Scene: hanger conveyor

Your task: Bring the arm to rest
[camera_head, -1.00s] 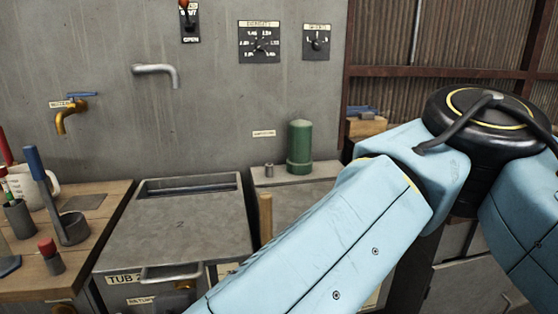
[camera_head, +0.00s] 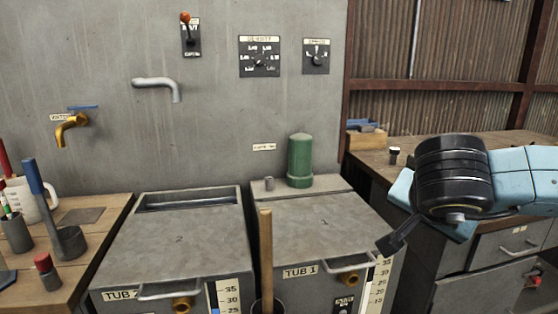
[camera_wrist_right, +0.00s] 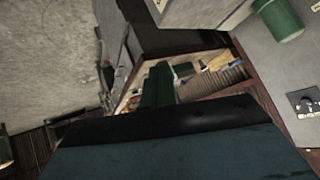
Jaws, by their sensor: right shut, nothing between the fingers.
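My right arm (camera_head: 530,178) comes in from the right edge in the head view, blue with a large black joint. A dark, narrow part at its left end, which looks like my right gripper (camera_head: 388,245), points down and left. It appears shut and empty, in front of the right side of tub 1 in the picture; whether it touches anything is unclear. In the right wrist view a broad dark blue surface fills the bottom, and the fingertips cannot be made out. My left gripper is not in view.
Tub 2 (camera_head: 180,240) and tub 1 (camera_head: 325,225) are lidded. A green cylinder (camera_head: 300,160) stands behind tub 1, and a wooden handle (camera_head: 266,250) rises before it. A bench (camera_head: 470,142) with drawers lies behind my arm. A wooden table (camera_head: 95,225) with tools is left.

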